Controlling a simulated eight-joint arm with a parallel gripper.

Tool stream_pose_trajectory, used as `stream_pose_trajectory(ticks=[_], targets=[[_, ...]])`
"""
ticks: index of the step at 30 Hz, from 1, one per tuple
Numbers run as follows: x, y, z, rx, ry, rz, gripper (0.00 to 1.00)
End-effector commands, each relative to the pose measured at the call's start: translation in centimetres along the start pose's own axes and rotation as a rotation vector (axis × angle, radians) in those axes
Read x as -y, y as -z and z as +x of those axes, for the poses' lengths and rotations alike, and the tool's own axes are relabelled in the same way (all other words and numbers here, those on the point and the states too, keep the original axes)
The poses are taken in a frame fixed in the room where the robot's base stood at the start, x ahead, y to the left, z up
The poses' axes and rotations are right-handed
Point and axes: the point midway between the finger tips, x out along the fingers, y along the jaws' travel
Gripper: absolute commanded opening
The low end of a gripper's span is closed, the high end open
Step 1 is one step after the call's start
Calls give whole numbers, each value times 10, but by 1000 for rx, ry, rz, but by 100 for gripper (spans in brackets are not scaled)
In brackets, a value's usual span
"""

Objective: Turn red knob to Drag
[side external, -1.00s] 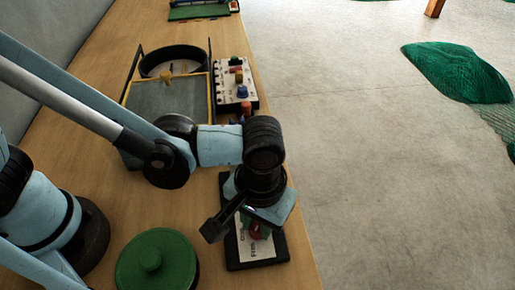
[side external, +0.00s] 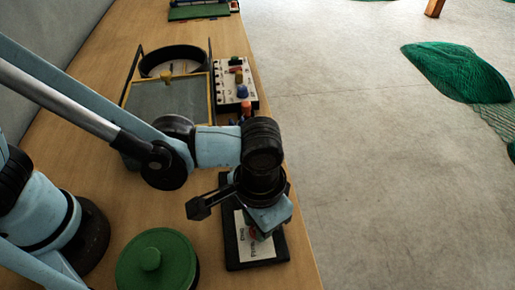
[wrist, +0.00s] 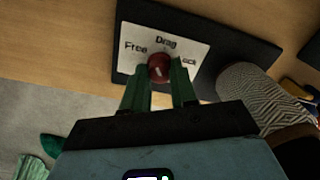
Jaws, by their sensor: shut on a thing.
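The red knob (wrist: 159,67) sits on a white label plate (wrist: 190,43) on a black base (wrist: 235,45). In the side view my gripper (side external: 262,228) is over the base and mostly hides the knob.
A round green lid (side external: 155,262) lies left of the base. A white panel with coloured knobs (side external: 228,84) and a framed box with a round dish (side external: 172,62) stand farther back. The table's right edge runs close beside the base.

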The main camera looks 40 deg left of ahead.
Motion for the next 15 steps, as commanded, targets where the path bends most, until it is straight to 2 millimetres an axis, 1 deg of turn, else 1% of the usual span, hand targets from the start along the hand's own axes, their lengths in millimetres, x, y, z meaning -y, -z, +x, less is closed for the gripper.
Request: stream_pose_trajectory(ticks=[6,15], targets=[[0,-1,0,-3,1,205,0],[0,-1,0,-9,1,440,0]])
